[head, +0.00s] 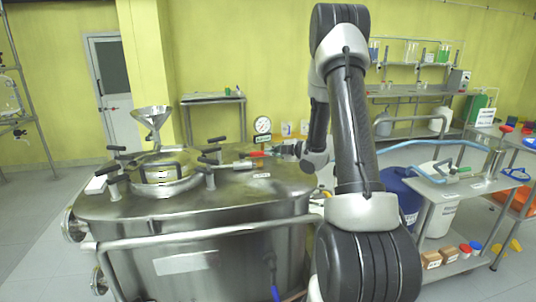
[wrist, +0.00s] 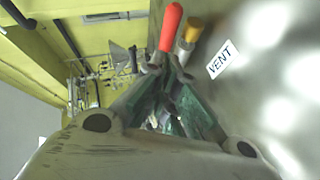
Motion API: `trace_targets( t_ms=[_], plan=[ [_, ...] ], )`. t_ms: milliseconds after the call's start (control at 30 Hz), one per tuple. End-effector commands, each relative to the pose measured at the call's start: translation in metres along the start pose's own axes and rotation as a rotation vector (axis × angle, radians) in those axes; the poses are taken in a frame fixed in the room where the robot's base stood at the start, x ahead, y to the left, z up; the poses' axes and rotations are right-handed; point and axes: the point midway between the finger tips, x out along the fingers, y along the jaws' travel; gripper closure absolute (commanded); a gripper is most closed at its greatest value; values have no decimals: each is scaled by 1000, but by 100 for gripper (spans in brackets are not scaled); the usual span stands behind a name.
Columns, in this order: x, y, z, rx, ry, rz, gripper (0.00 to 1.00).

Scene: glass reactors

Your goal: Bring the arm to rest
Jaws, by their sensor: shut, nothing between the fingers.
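My arm rises on the right of the head view and bends down to the left over the steel reactor vessel (head: 215,207). My gripper (head: 277,149) is low above the vessel's lid, close to a red-handled valve (head: 257,154). In the wrist view the fingers (wrist: 168,78) come together, shut and empty. The red handle (wrist: 171,27) lies just beyond the fingertips, beside a yellow-capped fitting (wrist: 193,28). Whether the fingertips touch the valve cannot be told. A VENT label (wrist: 222,59) is on the metal at right.
A pressure gauge (head: 262,125) stands behind the gripper. A funnel (head: 152,120) and clamped hatch (head: 165,171) are on the lid at left. A steel rail (head: 190,238) runs along the vessel's front. A side table (head: 460,190) with a blue hose is at right.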

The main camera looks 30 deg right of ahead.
Motion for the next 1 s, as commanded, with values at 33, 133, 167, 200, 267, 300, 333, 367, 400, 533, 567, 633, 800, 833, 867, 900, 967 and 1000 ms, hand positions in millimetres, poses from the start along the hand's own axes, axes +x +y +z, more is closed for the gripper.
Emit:
trace_targets(
  t_ms=[33, 133, 167, 200, 267, 300, 333, 367, 400, 533, 567, 633, 800, 833, 867, 900, 967, 1000],
  plan=[
    [-8, 1, 2, 1, -3, 2, 100],
    [-23, 3, 5, 1, -3, 3, 100],
    [-28, 3, 6, 1, -3, 3, 100],
    [-34, 3, 7, 1, -3, 2, 100],
    [-43, 3, 9, 1, -3, 2, 100],
    [-48, 4, 10, 0, -3, 2, 100],
    [-52, 4, 11, 0, -3, 2, 100],
    [-54, 4, 11, 0, -2, 2, 100],
    [-57, 4, 11, 0, -1, 1, 100],
    [-61, 4, 12, 0, 0, 0, 100],
    [-62, 4, 12, 0, 0, 0, 100],
    [-62, 5, 11, 0, -1, 0, 100],
    [-67, 25, 5, 23, -82, -34, 100],
    [-70, 32, 2, 36, -114, -44, 100],
    [-74, 40, -1, 54, -154, -56, 100],
    [-82, 50, -6, 87, -212, -70, 100],
    [-99, 67, -17, 154, -307, -83, 100],
    [-113, 75, -25, 209, -371, -90, 100]
  ],
)
